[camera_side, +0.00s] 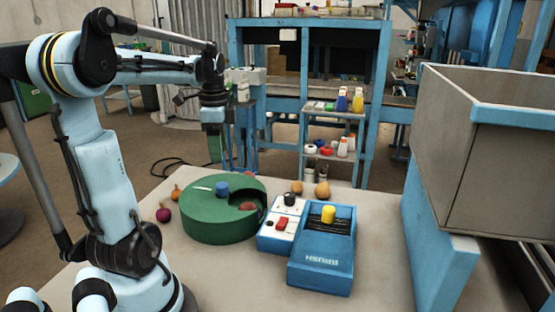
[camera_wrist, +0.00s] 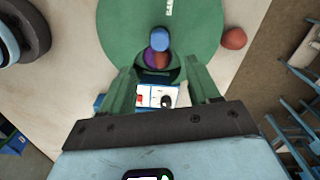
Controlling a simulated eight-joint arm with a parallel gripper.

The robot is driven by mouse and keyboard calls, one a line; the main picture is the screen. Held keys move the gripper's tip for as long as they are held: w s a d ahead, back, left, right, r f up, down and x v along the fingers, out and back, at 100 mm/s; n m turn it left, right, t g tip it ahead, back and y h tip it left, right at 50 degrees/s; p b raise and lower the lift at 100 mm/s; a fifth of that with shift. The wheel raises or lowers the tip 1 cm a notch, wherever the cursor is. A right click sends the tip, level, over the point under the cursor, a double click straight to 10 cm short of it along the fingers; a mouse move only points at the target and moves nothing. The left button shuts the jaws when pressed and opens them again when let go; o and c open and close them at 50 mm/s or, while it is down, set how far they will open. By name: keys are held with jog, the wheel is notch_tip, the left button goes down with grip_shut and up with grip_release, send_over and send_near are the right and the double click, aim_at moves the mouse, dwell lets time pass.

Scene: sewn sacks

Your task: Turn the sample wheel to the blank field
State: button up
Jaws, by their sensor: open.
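The sample wheel (camera_side: 215,222) is a round green drum on the table with a blue knob (camera_side: 222,190) and a white line on top. A cut-out in its top shows something red inside (camera_side: 249,206). In the wrist view, the drum (camera_wrist: 120,30) has its blue knob (camera_wrist: 160,40) just beyond my fingertips, and the cut-out shows a purple and a red piece (camera_wrist: 157,59). The white mark (camera_wrist: 170,8) is on the far side of the knob. My gripper (camera_wrist: 160,74) has green fingers, spread and empty. In the side view my gripper (camera_side: 215,155) hangs above the drum, apart from it.
A white control box (camera_side: 283,224) with black dial and red switch stands right of the drum, beside a blue device (camera_side: 321,262) with yellow knob. Onions (camera_side: 163,214) lie left; round brown items (camera_side: 322,190) lie behind. A large bin (camera_side: 480,150) stands at right.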

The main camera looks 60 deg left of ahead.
aim_at(223, 184)
notch_tip(223, 184, down, 10)
dwell(0.5)
grip_shut()
dwell(0.3)
